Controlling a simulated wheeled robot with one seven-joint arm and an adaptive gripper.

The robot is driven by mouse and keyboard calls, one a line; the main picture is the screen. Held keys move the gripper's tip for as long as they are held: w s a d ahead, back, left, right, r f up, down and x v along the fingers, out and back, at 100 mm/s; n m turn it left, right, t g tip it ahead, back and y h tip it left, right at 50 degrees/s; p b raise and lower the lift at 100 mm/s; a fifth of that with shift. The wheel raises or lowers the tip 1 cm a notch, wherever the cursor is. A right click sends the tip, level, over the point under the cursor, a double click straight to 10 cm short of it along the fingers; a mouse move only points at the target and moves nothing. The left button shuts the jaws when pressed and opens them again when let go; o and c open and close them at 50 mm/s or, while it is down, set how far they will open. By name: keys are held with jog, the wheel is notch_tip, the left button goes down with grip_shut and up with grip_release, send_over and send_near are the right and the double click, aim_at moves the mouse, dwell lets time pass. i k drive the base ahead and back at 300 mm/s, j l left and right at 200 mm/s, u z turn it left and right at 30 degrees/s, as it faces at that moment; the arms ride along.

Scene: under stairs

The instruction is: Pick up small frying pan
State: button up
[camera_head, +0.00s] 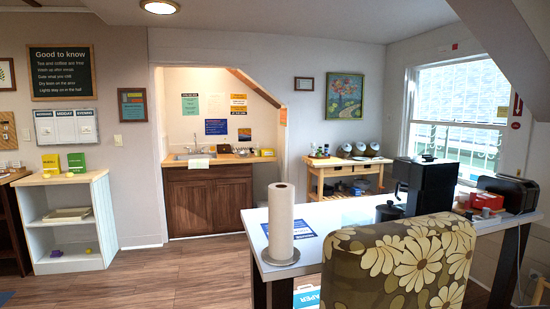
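I cannot make out a small frying pan for certain in the head view. Small dark items (319,154) sit on the left of the wooden cart's top (330,162), too small to identify. A dark round vessel (388,212) stands on the white table (345,212) beside the black coffee machine (418,183); I cannot tell whether it has a pan handle. My gripper is not in view.
A flowered chair (400,270) blocks the table's near side. A paper towel roll (281,222) stands on the table's left end. A white shelf (70,222) is at left, and a sink cabinet (205,200) at the back. The wooden floor (190,275) at centre left is clear.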

aim_at(239, 155)
jog(key=k+u, duration=0.25)
jog(key=k+j+u, duration=0.15)
jog(key=k+u, duration=0.15)
jog(key=i+l+u, duration=0.1)
jog(key=i+u, duration=0.4)
jog(key=i, duration=0.35)
jog(key=i+l, duration=0.15)
jog(key=i, duration=0.8)
jog(key=i+l, duration=0.15)
jog(key=i, duration=4.65)
jog(key=i+z, duration=0.1)
jog(key=i, duration=1.8)
jog(key=j, duration=0.1)
